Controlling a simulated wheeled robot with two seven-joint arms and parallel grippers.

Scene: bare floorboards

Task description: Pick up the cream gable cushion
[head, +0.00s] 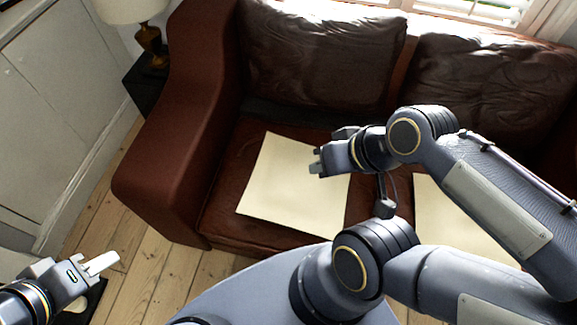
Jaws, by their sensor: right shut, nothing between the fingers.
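A cream, flat, square cushion (290,190) lies on the left seat of the brown leather sofa. A second cream piece (450,222) lies on the right seat, largely hidden behind my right arm. Both look plain, and I cannot tell from their surfaces which one is the gable cushion. My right gripper (317,163) is shut and empty over the right edge of the left cream cushion; I cannot tell its exact height above it. My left gripper (103,262) is at the lower left, over the floor and away from both cushions; its finger opening is unclear.
The sofa's left armrest (170,130) rises beside the left seat. Dark leather back cushions (320,50) stand behind the seats. A lamp (148,38) stands on a dark side table (143,85) at the upper left. Bare floorboards (150,275) lie in front of the sofa.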

